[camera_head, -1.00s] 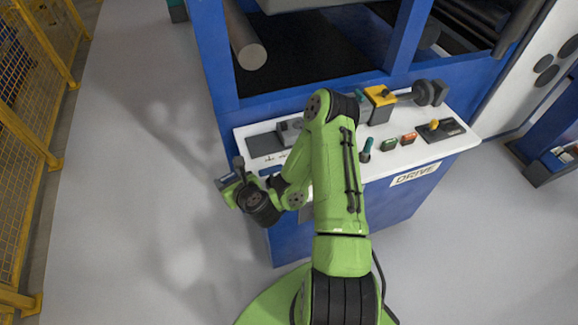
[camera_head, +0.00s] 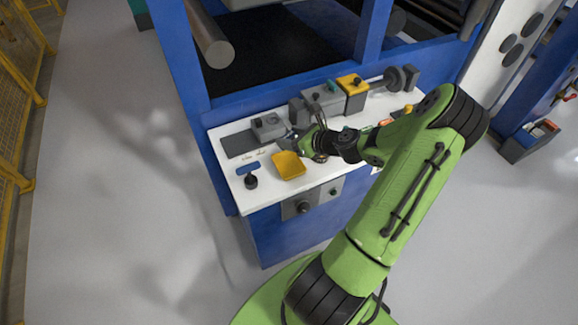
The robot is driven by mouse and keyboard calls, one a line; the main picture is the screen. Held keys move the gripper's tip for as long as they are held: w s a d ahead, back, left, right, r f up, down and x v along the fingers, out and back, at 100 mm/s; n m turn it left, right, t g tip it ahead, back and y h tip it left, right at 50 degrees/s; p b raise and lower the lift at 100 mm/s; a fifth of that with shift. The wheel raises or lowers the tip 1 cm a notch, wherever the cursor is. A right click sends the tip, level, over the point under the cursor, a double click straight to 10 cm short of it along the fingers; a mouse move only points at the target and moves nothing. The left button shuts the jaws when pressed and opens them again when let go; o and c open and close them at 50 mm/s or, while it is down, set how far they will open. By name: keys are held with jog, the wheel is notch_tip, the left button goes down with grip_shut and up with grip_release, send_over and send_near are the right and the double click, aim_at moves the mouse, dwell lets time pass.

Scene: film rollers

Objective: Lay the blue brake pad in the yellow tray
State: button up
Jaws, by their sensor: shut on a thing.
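The yellow tray (camera_head: 288,166) lies on the white panel top near its front edge, left of my arm. My gripper (camera_head: 289,143) is just beyond the tray's far edge, close to a grey block. It is shut on a small blue-grey piece (camera_head: 285,144), apparently the blue brake pad; its outline is hard to make out at this size. I cannot tell whether this piece touches the panel or the tray. The tray's visible floor looks empty. A flat blue bar (camera_head: 247,168) lies apart, left of the tray.
A black knob (camera_head: 250,182) stands in front of the blue bar. A grey block (camera_head: 268,126) and a dark flat pad (camera_head: 240,144) are at the back left of the white panel (camera_head: 225,170). A yellow-topped grey box (camera_head: 353,86) stands behind my wrist.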

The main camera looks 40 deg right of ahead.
notch_tip(320, 180, down, 10)
jog(key=b, duration=0.3)
jog(key=o, duration=1.1)
jog(key=shift+o, duration=0.2)
